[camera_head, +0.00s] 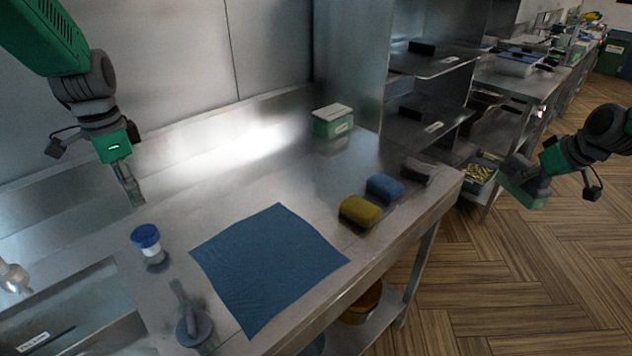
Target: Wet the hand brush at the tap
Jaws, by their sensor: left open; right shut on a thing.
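My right gripper (537,178) is at the right, out past the counter's right end and above the wooden floor. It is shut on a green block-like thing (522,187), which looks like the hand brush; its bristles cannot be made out. My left gripper (131,190) is open and empty, pointing down above the back left of the steel counter. A pale metal piece at the left edge, apparently the tap (12,279), is cut off by the picture. It is beside the sink (113,290), far from the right gripper.
On the counter (215,205) lie a blue cloth (265,265), a yellow sponge (357,212), a blue sponge (384,187) and a dark block (417,170). A blue-lidded jar (147,241), a grey round handled thing (193,327) and a green-white box (333,122) also stand there. Shelves (430,65) are behind.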

